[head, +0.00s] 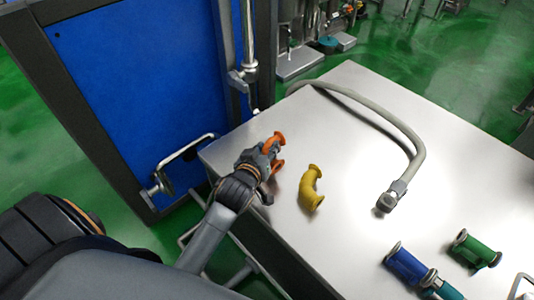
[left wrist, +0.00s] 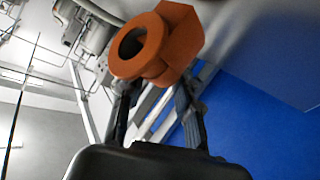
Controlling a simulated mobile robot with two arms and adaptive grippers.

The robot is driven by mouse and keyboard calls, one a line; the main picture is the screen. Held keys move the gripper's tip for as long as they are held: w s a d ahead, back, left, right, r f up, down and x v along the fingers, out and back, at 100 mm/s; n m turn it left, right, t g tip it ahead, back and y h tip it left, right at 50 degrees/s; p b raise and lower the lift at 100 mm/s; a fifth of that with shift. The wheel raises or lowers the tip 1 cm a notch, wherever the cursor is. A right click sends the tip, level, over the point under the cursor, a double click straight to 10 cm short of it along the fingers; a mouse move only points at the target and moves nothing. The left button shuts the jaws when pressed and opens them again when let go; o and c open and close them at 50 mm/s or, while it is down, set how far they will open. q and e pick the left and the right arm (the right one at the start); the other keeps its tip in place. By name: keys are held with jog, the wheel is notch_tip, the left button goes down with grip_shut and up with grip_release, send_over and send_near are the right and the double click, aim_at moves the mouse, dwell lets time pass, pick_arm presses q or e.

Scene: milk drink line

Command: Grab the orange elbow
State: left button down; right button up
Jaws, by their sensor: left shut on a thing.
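The orange elbow (head: 278,137) is at the left end of the steel table in the head view, partly hidden by my left gripper (head: 268,160). My left gripper is shut on it. In the left wrist view the orange elbow (left wrist: 158,45) shows its round open flange, between and beyond the fingertips of my left gripper (left wrist: 160,95). I cannot tell whether the elbow touches the table. My right gripper is in neither view.
A yellow elbow (head: 311,188) lies just right of my left gripper on the table (head: 345,150). A grey hose (head: 385,115) curves across the back. Blue (head: 405,264), green (head: 476,250) and teal (head: 441,289) fittings lie at the front right. A blue panel (head: 140,80) stands left.

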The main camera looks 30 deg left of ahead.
pick_arm(q)
jog(key=s+d+r+p, duration=0.1)
jog(key=s+d+r, duration=0.4)
jog(key=s+r, duration=0.4)
jog(key=s, duration=0.3)
jog(key=shift+s+r, duration=0.3)
jog(key=shift+s, duration=0.05)
